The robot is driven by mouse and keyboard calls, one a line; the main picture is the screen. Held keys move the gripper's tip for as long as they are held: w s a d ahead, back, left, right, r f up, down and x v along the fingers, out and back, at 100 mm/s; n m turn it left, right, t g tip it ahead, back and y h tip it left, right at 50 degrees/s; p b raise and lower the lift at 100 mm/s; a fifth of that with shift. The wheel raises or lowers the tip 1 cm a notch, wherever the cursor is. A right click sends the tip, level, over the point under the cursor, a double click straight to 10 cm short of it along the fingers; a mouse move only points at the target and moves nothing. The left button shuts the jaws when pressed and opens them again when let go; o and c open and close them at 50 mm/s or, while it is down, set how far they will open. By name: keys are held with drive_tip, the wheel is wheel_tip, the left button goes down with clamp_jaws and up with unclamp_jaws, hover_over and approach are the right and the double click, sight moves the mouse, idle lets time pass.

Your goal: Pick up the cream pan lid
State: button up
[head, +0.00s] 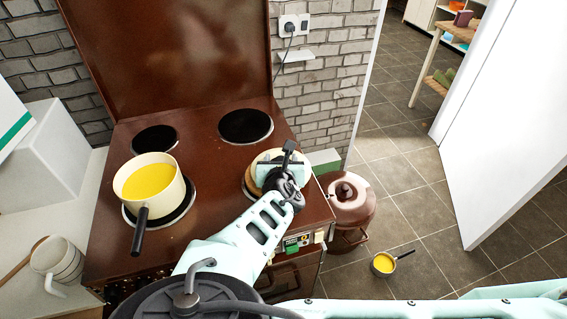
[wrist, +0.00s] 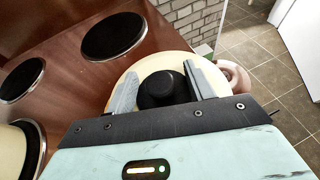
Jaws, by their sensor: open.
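The cream pan lid (wrist: 150,67) lies at the front right of the brown stove, and its round black knob (wrist: 160,89) points up. In the head view only part of the lid's rim (head: 272,155) shows, because my gripper covers most of it. My gripper (wrist: 165,80) is over the lid, open. Its two grey fingers stand on either side of the black knob, with a small gap showing on each side. I cannot tell how deep the fingertips reach beside the knob.
A cream pan (head: 126,178) with yellow contents stands on the front left hotplate, its black handle toward the front. Two back hotplates (head: 246,126) are bare. A brown lidded pot (head: 352,205) stands right of the stove. A small pan (head: 383,264) lies on the tiled floor.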

drive_tip(key=c, duration=1.1)
